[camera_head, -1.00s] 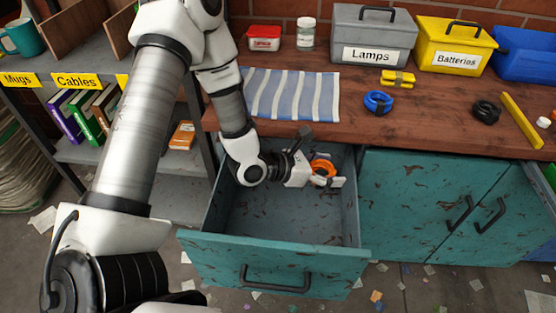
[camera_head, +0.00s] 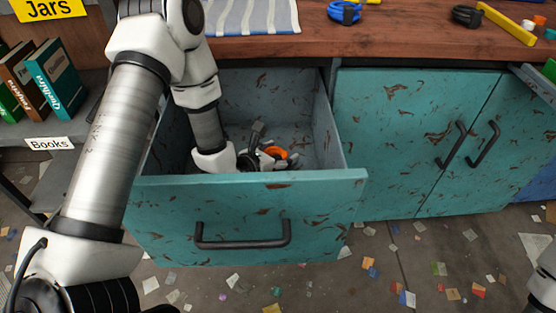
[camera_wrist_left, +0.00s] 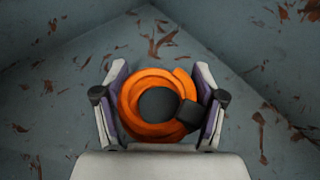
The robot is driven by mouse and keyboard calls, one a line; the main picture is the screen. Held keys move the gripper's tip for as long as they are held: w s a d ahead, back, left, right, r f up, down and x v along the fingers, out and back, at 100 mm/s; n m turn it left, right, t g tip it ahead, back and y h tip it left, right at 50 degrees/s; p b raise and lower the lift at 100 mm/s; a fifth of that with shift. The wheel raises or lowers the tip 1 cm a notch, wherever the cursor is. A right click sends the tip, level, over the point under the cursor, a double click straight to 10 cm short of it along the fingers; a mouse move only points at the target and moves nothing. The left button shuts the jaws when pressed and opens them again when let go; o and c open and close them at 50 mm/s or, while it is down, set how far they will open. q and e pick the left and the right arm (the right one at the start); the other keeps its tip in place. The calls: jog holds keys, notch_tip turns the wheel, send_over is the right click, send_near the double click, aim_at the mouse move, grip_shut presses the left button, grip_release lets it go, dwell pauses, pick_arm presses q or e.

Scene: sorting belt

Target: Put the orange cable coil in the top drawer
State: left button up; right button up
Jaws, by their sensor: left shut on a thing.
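The orange cable coil (camera_head: 276,153) is down inside the open top drawer (camera_head: 250,189), low between the drawer's walls. My left gripper (camera_head: 280,158) reaches into the drawer and is shut on the coil. In the left wrist view the coil (camera_wrist_left: 140,121) sits between the two fingers of my left gripper (camera_wrist_left: 159,105), with a dark tie on its right side. The drawer's floor and walls (camera_wrist_left: 60,90) show around it there. I cannot tell whether the coil touches the drawer floor. My right gripper is not in view.
The drawer front with its dark handle (camera_head: 243,235) stands toward me. Closed teal cabinet doors (camera_head: 400,140) are to the right. The wooden worktop (camera_head: 400,40) above holds a blue cable coil (camera_head: 345,12) and a black one (camera_head: 467,15). Shelves with books (camera_head: 55,80) are on the left.

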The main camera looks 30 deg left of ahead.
pick_arm(q)
jog(key=shift+f, duration=0.6)
jog(key=shift+r, duration=0.15)
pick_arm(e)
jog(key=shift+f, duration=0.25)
pick_arm(q)
jog(key=o, duration=1.2)
jog(key=shift+f, duration=0.2)
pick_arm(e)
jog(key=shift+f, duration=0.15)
pick_arm(q)
jog(key=shift+s+r+p, duration=0.2)
jog(key=shift+r+p, duration=0.1)
jog(key=shift+r, duration=0.05)
jog(key=p+v, duration=0.2)
jog(key=v, duration=0.4)
jog(key=shift+s+a+r, duration=0.1)
jog(key=shift+s, duration=0.4)
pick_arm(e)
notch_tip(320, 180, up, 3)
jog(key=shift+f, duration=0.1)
